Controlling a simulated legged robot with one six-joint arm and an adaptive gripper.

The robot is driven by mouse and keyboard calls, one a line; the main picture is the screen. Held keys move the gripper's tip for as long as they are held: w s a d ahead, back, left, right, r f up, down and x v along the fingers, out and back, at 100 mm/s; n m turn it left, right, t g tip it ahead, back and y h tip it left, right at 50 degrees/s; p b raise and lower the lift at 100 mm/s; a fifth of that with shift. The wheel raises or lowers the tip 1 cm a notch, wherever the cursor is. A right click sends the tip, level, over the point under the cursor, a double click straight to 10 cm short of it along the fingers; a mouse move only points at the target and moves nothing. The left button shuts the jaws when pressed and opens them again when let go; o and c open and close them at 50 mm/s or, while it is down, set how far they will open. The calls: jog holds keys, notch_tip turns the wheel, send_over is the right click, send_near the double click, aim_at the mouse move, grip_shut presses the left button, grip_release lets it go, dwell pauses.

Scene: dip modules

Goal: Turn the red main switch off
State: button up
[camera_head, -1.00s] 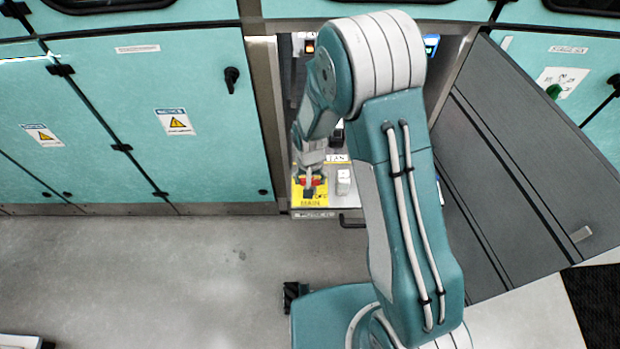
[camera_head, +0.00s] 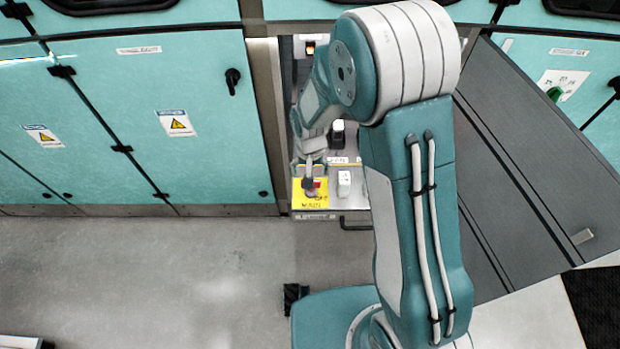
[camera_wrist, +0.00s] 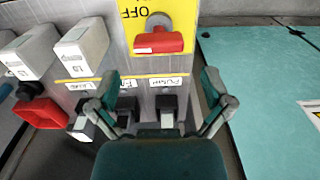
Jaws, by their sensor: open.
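The red main switch (camera_head: 317,183) sits on a yellow plate (camera_head: 299,200) marked MAIN, at the near left corner of the panel. In the wrist view its red handle (camera_wrist: 158,42) lies crosswise in the picture, beside the upside-down word OFF on the yellow plate (camera_wrist: 185,15). My gripper (camera_head: 309,172) is over the panel near the switch and partly covers it. In the wrist view my gripper (camera_wrist: 160,82) has its fingers spread with nothing between them, and the handle is beyond the tips, apart from them.
White rocker-like switches (camera_wrist: 82,45) stand beside the yellow plate, and another red part (camera_wrist: 40,108) is at the far left. Small labelled dark switches (camera_wrist: 166,103) lie below the plate. An open grey door (camera_head: 530,170) stands right of my arm; teal cabinets (camera_head: 200,90) are on the left.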

notch_tip(320, 180, up, 6)
jog(key=shift+r, duration=0.25)
jog(key=shift+a, duration=0.1)
jog(key=s+d+r+t, duration=0.1)
jog(key=s+d+r, duration=0.25)
jog(key=r, duration=0.45)
jog(key=s+d+r+t, duration=0.2)
jog(key=s+d+r, duration=0.15)
jog(key=r, duration=0.45)
jog(key=s+d+r+t, duration=0.1)
jog(key=s+d+r, duration=0.2)
jog(key=s, duration=0.3)
jog(key=s+d+r+t, duration=0.1)
jog(key=s+d+r, duration=0.2)
jog(key=s, duration=0.3)
jog(key=shift+r+n+t, duration=0.3)
jog(key=shift+r, duration=0.1)
